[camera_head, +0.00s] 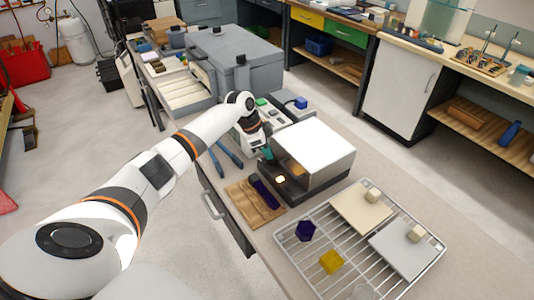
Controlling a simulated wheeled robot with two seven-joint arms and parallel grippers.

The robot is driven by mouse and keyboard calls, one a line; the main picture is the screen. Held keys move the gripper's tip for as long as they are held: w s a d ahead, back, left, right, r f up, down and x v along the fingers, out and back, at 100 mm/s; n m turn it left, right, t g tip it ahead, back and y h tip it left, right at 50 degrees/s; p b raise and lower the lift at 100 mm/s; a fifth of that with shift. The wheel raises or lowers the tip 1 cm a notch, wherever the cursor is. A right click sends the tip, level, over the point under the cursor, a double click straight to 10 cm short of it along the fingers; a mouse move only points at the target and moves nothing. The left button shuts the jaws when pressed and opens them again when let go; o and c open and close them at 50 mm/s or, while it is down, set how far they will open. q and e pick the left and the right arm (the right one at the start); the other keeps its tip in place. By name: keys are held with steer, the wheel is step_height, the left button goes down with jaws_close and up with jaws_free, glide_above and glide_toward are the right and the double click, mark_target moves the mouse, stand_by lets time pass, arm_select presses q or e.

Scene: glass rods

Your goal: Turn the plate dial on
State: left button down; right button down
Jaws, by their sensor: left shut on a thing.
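A dark box-shaped plate unit (318,176) with a shiny white cover stands on the bench in the middle of the view. A small pale-yellow light (280,179) glows on its front ledge. My left arm reaches in from the left, and my left gripper (267,153) is at the unit's left front corner. Its fingers are small and dark, with a teal patch at the tip. It is shut on the plate dial, which the fingers hide. My right gripper is not in view.
A wooden holder (243,190) with a dark purple-handled tool lies in front of the unit. A wire rack (401,263) at the right bears two flat plates, pale cubes, and purple and yellow blocks. Grey instruments crowd the bench behind.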

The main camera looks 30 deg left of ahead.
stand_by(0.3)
arm_select(q)
steer(key=c, duration=1.8)
jaws_free()
steer(key=shift+o, duration=0.2)
steer(key=shift+a+r, duration=0.1)
steer(key=b+v, duration=0.2)
steer(key=v, duration=1)
steer(key=shift+b, duration=0.4)
